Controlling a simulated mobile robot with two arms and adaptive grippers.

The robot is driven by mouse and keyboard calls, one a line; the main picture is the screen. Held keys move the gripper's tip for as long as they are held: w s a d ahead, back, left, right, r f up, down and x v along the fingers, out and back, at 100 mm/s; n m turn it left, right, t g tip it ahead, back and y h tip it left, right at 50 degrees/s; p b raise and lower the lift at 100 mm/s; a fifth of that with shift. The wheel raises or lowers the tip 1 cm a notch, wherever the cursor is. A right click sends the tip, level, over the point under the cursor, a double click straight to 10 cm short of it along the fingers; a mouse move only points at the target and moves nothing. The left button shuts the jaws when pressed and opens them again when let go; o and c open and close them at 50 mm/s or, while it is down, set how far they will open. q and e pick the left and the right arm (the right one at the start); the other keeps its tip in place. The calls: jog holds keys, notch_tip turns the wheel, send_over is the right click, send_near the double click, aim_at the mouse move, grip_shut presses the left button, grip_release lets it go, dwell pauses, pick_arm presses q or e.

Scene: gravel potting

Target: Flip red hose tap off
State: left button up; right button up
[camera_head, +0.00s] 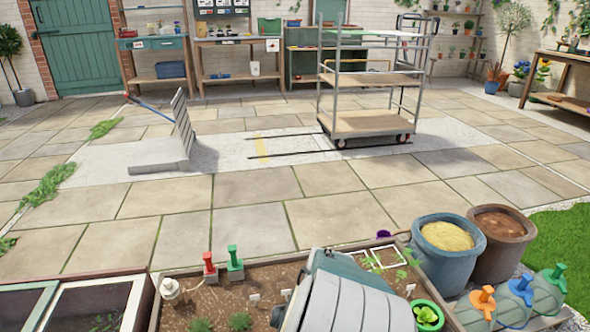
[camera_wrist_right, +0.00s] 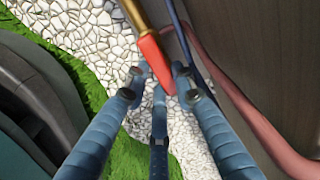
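In the right wrist view, a red tapered lever (camera_wrist_right: 153,56) on a brass stem (camera_wrist_right: 134,14) points down between the fingertips of my right gripper (camera_wrist_right: 160,78). The fingers are apart, with one on each side of the lever and a third below it. I cannot tell whether any finger touches the lever. A pinkish-red hose (camera_wrist_right: 255,118) runs down the brown panel at the right. The head view does not show my right gripper or this lever clearly; my own arm covers the lower middle. My left gripper is not in view.
A brown panel (camera_wrist_right: 240,60) stands close to the right of the fingers, with a thin blue hose (camera_wrist_right: 184,32) beside it. White stones (camera_wrist_right: 85,35) and grass lie below. The head view shows planting beds, a sand pot (camera_head: 447,262) and a wheeled cart (camera_head: 366,122).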

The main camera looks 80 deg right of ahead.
jog(key=o, duration=0.3)
jog(key=shift+d, duration=0.1)
jog(key=shift+r, duration=0.1)
notch_tip(320, 180, up, 12)
dwell(0.4)
dwell(0.5)
